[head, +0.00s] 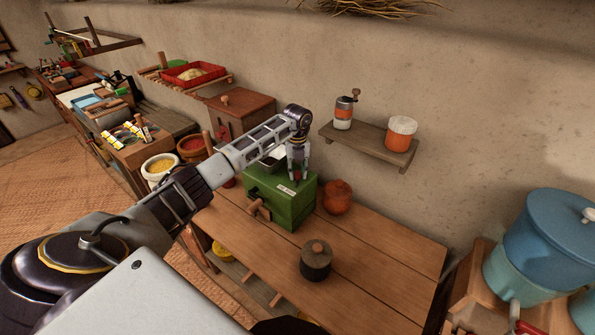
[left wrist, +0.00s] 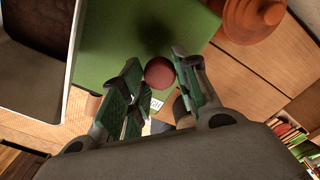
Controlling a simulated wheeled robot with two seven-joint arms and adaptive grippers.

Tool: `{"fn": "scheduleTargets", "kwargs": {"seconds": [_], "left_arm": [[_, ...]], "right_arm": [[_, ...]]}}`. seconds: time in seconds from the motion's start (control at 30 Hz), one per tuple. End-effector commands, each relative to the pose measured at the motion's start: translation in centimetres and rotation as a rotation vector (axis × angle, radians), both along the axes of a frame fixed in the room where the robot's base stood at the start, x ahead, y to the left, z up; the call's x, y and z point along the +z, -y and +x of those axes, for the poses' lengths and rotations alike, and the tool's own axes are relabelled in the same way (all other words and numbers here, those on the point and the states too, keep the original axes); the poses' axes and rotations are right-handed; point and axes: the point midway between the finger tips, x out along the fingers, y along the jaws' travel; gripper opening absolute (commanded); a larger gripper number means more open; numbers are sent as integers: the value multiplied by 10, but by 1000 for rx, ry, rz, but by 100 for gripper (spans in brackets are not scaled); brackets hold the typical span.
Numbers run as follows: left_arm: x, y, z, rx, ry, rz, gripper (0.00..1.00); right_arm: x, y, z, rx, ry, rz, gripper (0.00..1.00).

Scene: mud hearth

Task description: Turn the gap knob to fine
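The green box (head: 283,203) stands on the wooden table, with a crank handle on its front left side and a white label on top. A round dark red knob (left wrist: 159,73) sits on its top, and it shows small in the head view (head: 297,177). My left gripper (head: 298,174) points down over the box. Part of the label's lettering shows between the fingers; the rest is hidden. My right gripper is not in view.
An orange-brown clay pot (head: 337,197) stands right beside the box. A dark lidded jar (head: 316,260) stands nearer on the table (head: 385,262). A wall shelf (head: 366,146) with a hand grinder and an orange jar is behind. The table's right part is clear.

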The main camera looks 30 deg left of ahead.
Motion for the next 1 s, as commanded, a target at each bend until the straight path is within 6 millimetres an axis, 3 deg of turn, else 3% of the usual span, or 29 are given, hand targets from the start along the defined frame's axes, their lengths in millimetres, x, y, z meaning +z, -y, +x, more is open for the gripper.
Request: {"fn": "scheduleTargets", "kwargs": {"seconds": [0.1,0.57,1.0], "left_arm": [[0,0,0,0,0,0,7],[0,0,0,-39,0,0,7],[-1,-1,0,-289,-1,1,7]], "right_arm": [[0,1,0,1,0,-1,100],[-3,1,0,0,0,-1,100],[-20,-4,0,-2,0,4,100]]}}
